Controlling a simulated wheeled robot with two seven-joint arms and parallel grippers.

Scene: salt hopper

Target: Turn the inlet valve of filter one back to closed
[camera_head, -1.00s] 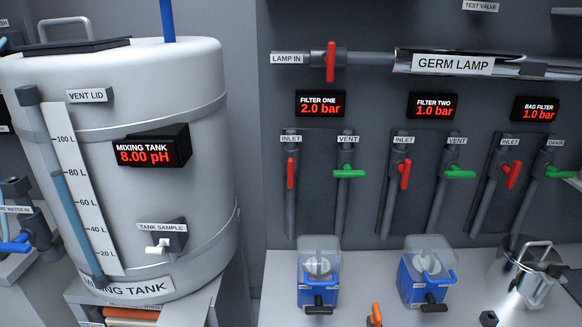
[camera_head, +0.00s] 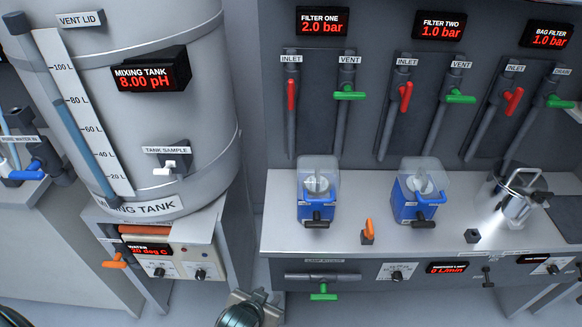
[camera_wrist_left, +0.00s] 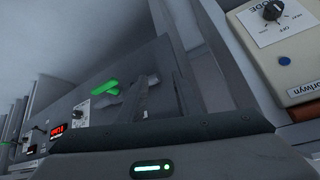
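The filter one inlet valve has a red handle (camera_head: 291,95) on a dark vertical pipe under the INLET label. The handle stands upright, in line with the pipe. The display above it (camera_head: 322,21) reads FILTER ONE 2.0 bar. My left gripper (camera_head: 252,297) shows only in part at the bottom edge, low and well below the valve, not touching it. In the left wrist view its dark housing fills the lower part; its fingers cannot be made out clearly. My right gripper is not in view.
The filter one vent has a green crosswise handle (camera_head: 349,95). A blue clear-topped filter housing (camera_head: 317,202) stands on the counter (camera_head: 283,236) below. A green-handled valve (camera_head: 323,293) sits on the counter's front, close to my left gripper. The mixing tank (camera_head: 215,120) stands left.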

